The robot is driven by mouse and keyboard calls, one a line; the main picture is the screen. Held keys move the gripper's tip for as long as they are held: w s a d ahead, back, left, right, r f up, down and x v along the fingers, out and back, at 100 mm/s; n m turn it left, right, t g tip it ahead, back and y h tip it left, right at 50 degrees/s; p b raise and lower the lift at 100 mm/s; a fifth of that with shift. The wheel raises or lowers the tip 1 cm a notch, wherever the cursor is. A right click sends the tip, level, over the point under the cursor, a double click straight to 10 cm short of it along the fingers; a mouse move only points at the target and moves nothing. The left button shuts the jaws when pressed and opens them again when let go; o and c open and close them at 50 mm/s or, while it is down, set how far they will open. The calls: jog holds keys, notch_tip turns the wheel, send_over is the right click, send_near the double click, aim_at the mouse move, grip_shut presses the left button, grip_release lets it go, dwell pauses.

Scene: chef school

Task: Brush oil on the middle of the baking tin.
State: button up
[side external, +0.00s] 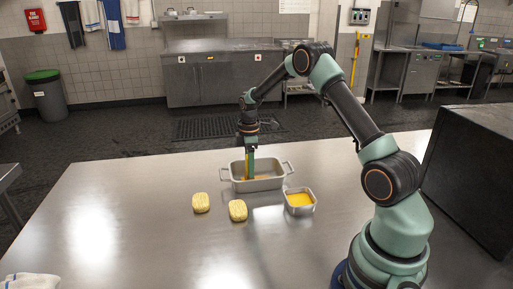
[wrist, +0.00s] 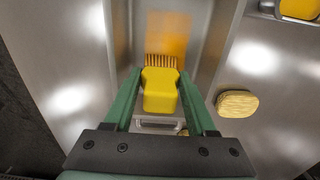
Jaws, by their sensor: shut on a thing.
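My gripper (side external: 249,153) points down into the grey metal baking tin (side external: 262,186). In the wrist view my green fingers (wrist: 160,76) are shut on a yellow brush (wrist: 159,92) with brown bristles. The bristle ends are low inside the tin, at the edge of an orange oil patch (wrist: 168,30) on its floor. I cannot tell whether the bristles touch the floor.
A dark box (side external: 470,170) stands at the right edge. A white cloth (side external: 30,281) lies at the near left. The table's left side is clear.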

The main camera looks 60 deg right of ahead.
jog(key=shift+s+d, duration=2.75)
jog(key=shift+s+a, duration=0.25)
jog(key=shift+a, duration=0.4)
jog(key=shift+w+a, duration=3.7)
jog(key=shift+s+d, duration=3.85)
jog(key=shift+d, duration=0.05)
notch_tip(320, 180, up, 8)
